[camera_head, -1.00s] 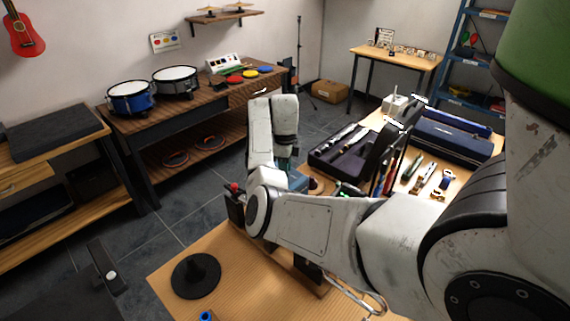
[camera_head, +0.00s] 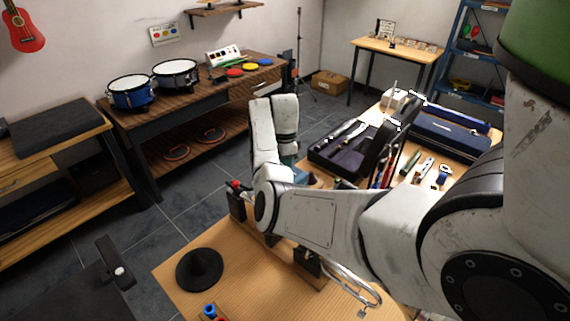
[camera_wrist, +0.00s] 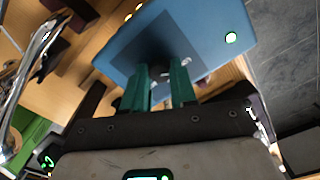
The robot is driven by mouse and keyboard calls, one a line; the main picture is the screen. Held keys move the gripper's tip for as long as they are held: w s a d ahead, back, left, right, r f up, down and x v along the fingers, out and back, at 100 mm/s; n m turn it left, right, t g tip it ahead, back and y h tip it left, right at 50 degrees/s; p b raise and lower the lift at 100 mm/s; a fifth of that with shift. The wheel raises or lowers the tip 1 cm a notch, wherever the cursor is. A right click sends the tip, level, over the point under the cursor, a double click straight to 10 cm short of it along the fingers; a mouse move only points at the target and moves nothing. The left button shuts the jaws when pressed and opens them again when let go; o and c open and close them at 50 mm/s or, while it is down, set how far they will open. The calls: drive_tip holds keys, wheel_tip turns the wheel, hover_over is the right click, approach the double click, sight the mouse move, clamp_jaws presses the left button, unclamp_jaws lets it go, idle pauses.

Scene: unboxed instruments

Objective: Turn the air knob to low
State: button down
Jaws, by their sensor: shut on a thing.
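A blue box (camera_wrist: 178,36) with a darker grey-blue patch and a small bright round spot fills the upper middle of the wrist view. My gripper (camera_wrist: 160,76) reaches to this face with two green fingers. The fingers are closed on a dark knob (camera_wrist: 158,60), which is mostly shadowed between them, so its pointer and any markings cannot be read. In the head view a small piece of the blue box (camera_head: 300,177) shows beside my arm. My arm hides most of the gripper and the knob there.
An open black case (camera_head: 345,150) and several small instruments lie behind my arm. Drums (camera_head: 130,92) stand on a far bench.

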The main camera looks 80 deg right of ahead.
drive_tip(key=shift+w+r, duration=0.1)
drive_tip(key=c, duration=0.9)
unclamp_jaws()
wheel_tip(320, 180, up, 11)
drive_tip(key=b, duration=0.1)
drive_tip(key=shift+b, duration=0.4)
drive_tip(key=shift+a+f, duration=0.1)
drive_tip(key=shift+f, duration=0.1)
